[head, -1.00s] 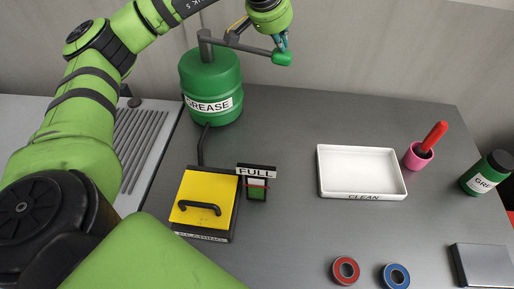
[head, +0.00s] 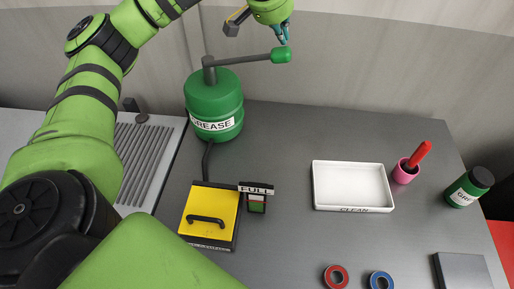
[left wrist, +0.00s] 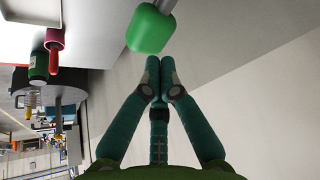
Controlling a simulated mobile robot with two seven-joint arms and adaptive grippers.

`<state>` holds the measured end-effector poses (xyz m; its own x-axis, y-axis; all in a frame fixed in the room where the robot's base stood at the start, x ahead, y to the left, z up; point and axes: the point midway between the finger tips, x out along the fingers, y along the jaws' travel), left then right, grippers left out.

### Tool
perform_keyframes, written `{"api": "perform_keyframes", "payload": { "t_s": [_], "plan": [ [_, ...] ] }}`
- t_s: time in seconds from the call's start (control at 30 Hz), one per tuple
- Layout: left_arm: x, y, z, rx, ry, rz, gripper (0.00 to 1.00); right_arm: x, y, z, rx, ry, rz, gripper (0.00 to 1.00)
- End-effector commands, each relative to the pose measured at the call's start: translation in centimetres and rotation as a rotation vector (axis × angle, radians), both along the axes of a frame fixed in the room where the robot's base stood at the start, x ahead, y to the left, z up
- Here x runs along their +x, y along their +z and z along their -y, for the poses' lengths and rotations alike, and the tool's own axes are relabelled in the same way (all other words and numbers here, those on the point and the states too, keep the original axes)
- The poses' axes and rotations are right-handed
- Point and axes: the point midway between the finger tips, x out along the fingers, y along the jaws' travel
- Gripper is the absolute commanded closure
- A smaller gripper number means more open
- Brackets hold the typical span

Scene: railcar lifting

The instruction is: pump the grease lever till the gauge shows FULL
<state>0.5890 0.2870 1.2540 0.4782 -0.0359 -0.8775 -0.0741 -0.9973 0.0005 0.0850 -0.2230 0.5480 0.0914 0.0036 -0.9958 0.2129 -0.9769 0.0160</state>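The green GREASE drum (head: 214,104) stands at the back left of the bench. Its grey pump lever (head: 240,60) slopes slightly up to the right and ends in a green knob (head: 281,55). My left gripper (head: 284,42) is just above that knob, pointing down. In the left wrist view its fingertips (left wrist: 160,62) are together with nothing between them, close to the knob (left wrist: 150,30); I cannot tell whether they touch it. The gauge (head: 257,204) under the FULL sign (head: 256,189) shows some green low in its window, near a red mark. My right gripper is out of view.
A yellow-lidded box (head: 210,215) with a black handle sits before the drum. A white CLEAN tray (head: 352,208), a pink cup (head: 402,174) with a red-handled tool, a green jar (head: 468,188) and two bearing rings (head: 336,277) are farther right. The bench centre is clear.

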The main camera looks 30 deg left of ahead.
Motion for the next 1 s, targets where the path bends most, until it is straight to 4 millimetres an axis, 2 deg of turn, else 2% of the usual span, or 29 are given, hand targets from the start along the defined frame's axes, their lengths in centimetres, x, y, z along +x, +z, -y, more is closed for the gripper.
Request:
{"api": "perform_keyframes", "payload": {
  "t_s": [0.57,1.0],
  "plan": [
    [0.0,0.0,0.0,0.001,0.0,0.0,1.0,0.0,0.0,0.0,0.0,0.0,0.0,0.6],
    [0.0,-1.6,0.0,0.001,0.0,-0.001,1.0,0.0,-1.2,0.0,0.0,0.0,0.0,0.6]
  ]
}}
